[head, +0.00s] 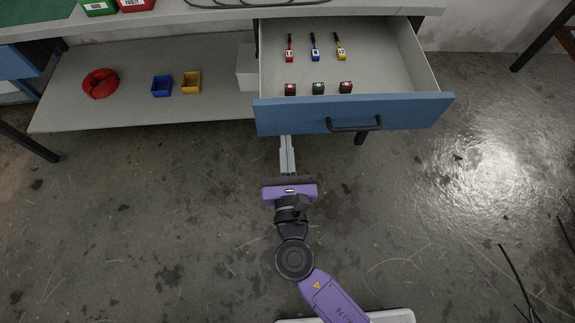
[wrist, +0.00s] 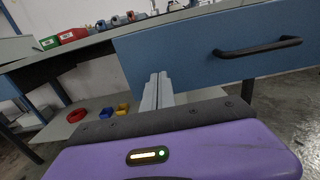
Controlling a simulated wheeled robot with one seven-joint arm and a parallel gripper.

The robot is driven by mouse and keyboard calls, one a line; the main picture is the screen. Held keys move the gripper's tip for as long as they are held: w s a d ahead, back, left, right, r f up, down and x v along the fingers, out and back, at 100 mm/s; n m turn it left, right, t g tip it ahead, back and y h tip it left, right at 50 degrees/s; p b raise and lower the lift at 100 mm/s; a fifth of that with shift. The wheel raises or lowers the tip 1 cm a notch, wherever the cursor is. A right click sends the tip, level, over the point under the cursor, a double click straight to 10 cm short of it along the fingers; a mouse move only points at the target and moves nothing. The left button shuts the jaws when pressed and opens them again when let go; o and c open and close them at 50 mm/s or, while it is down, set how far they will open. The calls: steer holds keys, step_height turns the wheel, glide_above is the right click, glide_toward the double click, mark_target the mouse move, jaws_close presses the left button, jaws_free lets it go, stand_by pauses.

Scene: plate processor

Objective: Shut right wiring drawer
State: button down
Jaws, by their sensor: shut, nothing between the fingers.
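The drawer (head: 275,118) has a blue front and a black bar handle (head: 354,124), and it stands pulled out from under the bench. Its blue front (wrist: 185,55) and handle (wrist: 257,47) also show in the wrist view. My gripper (head: 286,140) is shut and empty. Its fingertips (wrist: 158,77) appear at the lower edge of the drawer front, left of the handle. I cannot tell whether they touch the front.
A lower shelf (head: 130,110) to the left carries a red coil (head: 100,84), a blue bin (head: 161,86) and a yellow bin (head: 191,82).

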mark_target(284, 123)
steer(key=shift+w, duration=1.8)
steer(key=shift+w, duration=0.5)
steer(key=w+b, duration=0.4)
steer(key=w, duration=0.9)
steer(key=w+b, duration=0.4)
steer(key=w, duration=0.9)
steer(key=shift+w+f, duration=0.2)
steer(key=shift+w, duration=0.05)
steer(key=shift+w+r+b, duration=0.1)
steer(key=shift+w+b, duration=0.25)
steer(key=shift+w, duration=0.35)
steer(key=shift+w+r, duration=0.15)
steer(key=shift+r, duration=0.15)
steer(key=shift+d, duration=0.1)
